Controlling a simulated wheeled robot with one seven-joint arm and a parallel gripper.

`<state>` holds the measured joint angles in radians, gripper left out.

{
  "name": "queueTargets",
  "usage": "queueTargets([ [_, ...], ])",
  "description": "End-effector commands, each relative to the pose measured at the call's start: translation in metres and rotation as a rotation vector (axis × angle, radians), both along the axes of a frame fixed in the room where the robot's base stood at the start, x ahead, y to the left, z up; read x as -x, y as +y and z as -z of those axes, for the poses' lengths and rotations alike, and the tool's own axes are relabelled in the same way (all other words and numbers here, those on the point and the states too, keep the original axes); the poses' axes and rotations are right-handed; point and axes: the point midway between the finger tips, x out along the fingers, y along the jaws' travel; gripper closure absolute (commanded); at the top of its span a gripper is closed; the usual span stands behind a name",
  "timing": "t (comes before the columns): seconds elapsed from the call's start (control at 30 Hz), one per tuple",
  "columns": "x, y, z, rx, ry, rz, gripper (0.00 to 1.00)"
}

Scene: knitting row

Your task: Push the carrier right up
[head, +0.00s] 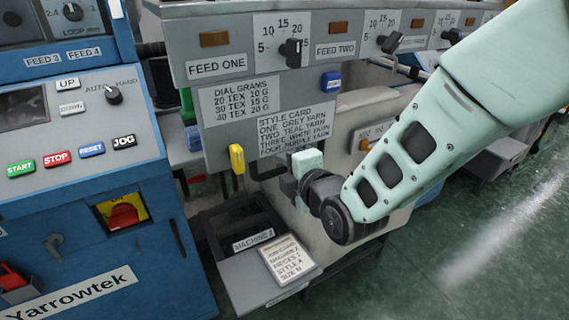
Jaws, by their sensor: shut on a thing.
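My gripper (292,176) is in front of the grey front panel of the machine, below the style card. It is shut at the right end of a black bent handle (266,172); the fingers and part of the handle hide the grip itself. I cannot tell for certain which part is the carrier; the handle appears to belong to it. A dark open frame (241,222) with a "MACHINE 2" label lies below the handle. My wrist and arm cover what is to the right of the handle.
A yellow lever (237,158) stands close left of the handle. A job card (289,265) lies on the grey shelf (243,287) below. A blue control cabinet (95,220) with a red switch stands at left. Feed dials (291,50) run along the top. Green floor is open at right.

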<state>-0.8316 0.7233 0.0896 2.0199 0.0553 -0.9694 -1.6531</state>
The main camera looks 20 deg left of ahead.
Motion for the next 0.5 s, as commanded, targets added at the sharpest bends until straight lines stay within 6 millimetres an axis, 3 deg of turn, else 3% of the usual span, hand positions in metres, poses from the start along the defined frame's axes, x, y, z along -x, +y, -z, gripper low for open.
queueTargets([
  [0.5,-0.001,0.001,-0.089,-0.015,-0.013,0.0,1.0],
])
